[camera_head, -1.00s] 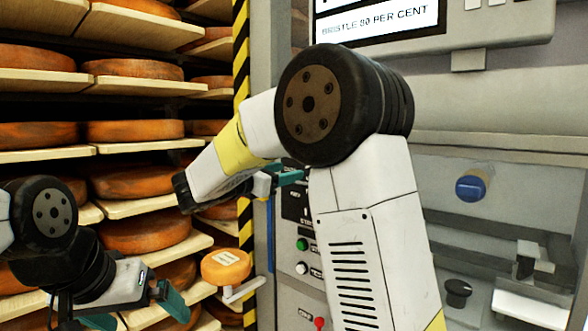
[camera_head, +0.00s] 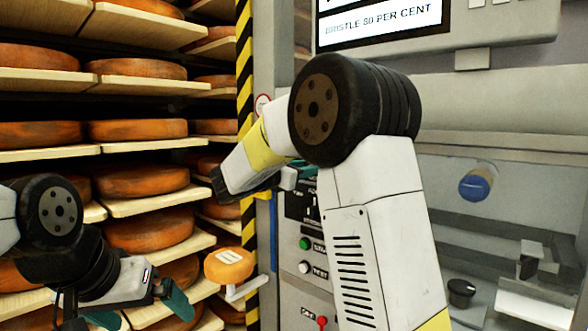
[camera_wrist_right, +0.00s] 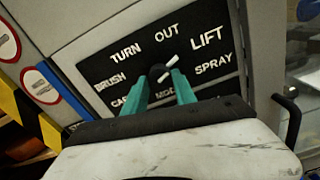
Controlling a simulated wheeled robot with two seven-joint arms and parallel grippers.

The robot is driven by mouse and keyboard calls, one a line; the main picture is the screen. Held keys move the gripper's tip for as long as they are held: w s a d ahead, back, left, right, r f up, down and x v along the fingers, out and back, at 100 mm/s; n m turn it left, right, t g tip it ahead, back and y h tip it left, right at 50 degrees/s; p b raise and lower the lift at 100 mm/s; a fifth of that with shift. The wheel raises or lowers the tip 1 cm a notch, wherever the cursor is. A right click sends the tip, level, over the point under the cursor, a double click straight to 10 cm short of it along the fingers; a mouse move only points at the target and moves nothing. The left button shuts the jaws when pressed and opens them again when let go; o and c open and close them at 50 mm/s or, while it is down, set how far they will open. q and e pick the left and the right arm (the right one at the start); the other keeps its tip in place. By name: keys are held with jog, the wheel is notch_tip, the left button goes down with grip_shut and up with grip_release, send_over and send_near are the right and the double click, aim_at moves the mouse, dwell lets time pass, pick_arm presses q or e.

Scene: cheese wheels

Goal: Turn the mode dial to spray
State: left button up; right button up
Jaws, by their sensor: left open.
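The mode dial (camera_wrist_right: 157,73) is a small dark knob with a white mark on a black panel (camera_wrist_right: 108,66), seen in the right wrist view. BRUSH is printed to its left and the spray label (camera_wrist_right: 213,65) to its right. Two short white marks show near the knob; I cannot tell exactly which label its pointer faces. My right gripper (camera_wrist_right: 160,82) has its teal fingertips either side of the knob; whether they touch it is unclear. In the head view, my right gripper (camera_head: 297,175) is at the panel, partly hidden by my arm. My left gripper (camera_head: 142,308) is open and empty at lower left.
Shelves of cheese wheels (camera_head: 137,130) fill the left. A labelled cheese wheel (camera_head: 228,266) sits on a bracket beside the striped post (camera_head: 244,70). Below the panel are a green button (camera_head: 305,243), a white button (camera_head: 304,267) and a red knob (camera_head: 322,321).

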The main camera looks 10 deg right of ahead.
grip_shut()
jog(key=shift+m, duration=0.3)
jog(key=m, duration=0.8)
jog(key=shift+m, duration=0.3)
jog(key=o, duration=0.9)
grip_release()
